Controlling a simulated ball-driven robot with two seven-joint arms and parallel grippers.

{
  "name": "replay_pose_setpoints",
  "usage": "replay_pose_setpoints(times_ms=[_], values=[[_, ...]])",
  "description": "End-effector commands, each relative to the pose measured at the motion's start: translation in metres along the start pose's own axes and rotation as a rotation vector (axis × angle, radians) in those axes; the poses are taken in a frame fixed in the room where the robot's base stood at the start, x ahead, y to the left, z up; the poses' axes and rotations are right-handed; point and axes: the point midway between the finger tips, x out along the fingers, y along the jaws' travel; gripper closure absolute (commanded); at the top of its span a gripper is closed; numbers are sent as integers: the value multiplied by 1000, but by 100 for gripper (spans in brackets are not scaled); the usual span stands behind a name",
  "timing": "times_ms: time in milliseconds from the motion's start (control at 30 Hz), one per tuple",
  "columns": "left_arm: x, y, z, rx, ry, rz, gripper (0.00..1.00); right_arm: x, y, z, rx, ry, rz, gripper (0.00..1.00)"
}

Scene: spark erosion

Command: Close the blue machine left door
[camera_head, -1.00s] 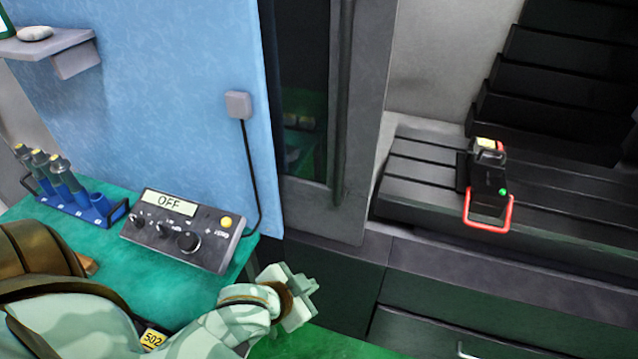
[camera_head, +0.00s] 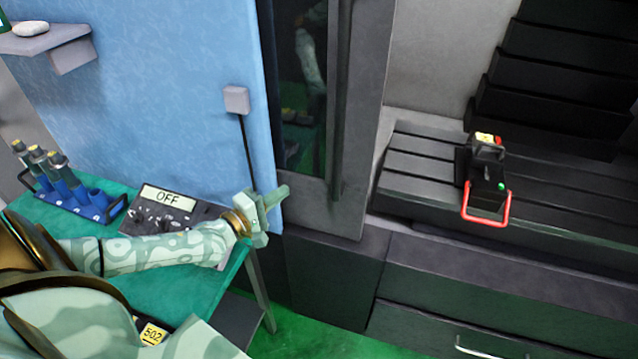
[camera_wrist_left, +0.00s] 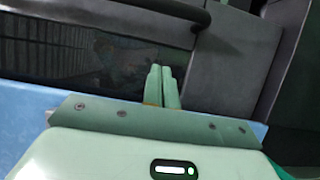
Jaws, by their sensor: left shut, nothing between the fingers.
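The blue machine (camera_head: 170,90) fills the left of the head view. Its left door (camera_head: 360,150) is a grey framed panel with a dark window and a long vertical dark handle (camera_head: 340,110). To the right of the door, the machine's interior shows openly. My left gripper (camera_head: 284,192) is shut and empty, in front of the blue panel's right edge, left of the door handle and apart from it. In the left wrist view, the shut fingers (camera_wrist_left: 161,86) point toward the door's window and frame, with the handle (camera_wrist_left: 165,10) beyond. My right gripper is not in view.
A black device with a red handle (camera_head: 487,190) sits on the slatted machine bed (camera_head: 420,170). A grey shelf (camera_head: 50,40) sticks out upper left.

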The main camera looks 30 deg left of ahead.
Motion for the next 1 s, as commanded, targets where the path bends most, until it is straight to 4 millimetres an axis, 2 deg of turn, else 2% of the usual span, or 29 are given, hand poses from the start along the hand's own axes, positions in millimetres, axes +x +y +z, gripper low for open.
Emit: replay_pose_setpoints(times_ms=[400, 500, 700, 1000], values=[[87, 0, 2, 2, -2, 3, 100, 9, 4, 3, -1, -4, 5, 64], [90, 3, 20, -3, -4, 1, 100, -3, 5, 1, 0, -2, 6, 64], [94, 2, 38, 1, -4, 0, 100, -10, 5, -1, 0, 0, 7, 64], [94, 0, 41, 4, -3, -1, 100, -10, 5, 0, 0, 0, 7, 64]])
